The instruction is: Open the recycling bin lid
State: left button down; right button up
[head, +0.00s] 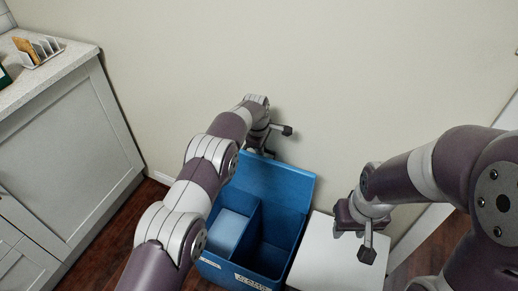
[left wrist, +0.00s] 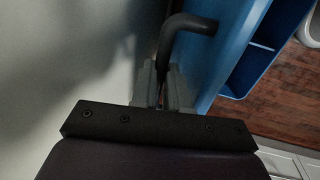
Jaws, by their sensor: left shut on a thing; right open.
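The blue recycling bin (head: 215,268) stands on the floor by the wall, with two inner compartments in view. Its lid (head: 280,183) is raised and leans back toward the wall. My left gripper (head: 262,148) is behind the lid's upper edge; its fingertips are hidden in the head view. In the left wrist view my left gripper (left wrist: 162,88) is shut on a dark bent handle (left wrist: 180,28) beside the blue lid (left wrist: 218,45). My right gripper (head: 348,222) is open and empty, above and right of the bin.
A white box-like surface (head: 335,262) stands right of the bin, under my right gripper. A grey cabinet (head: 80,140) with a letter rack (head: 38,48) on top is at the left. The wall is close behind the lid.

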pick_arm(q)
jog(key=shift+s+a+f, duration=0.1)
jog(key=shift+s+f, duration=0.1)
jog(key=shift+f, duration=0.2)
jog(key=c, duration=1.4)
grip_release()
jog(key=shift+o, duration=1.4)
jog(key=shift+w, duration=0.2)
jog(key=shift+r, duration=0.55)
jog(key=p+v, duration=0.3)
jog(key=v, duration=0.8)
jog(key=shift+r+p, duration=0.3)
jog(key=shift+p, duration=0.05)
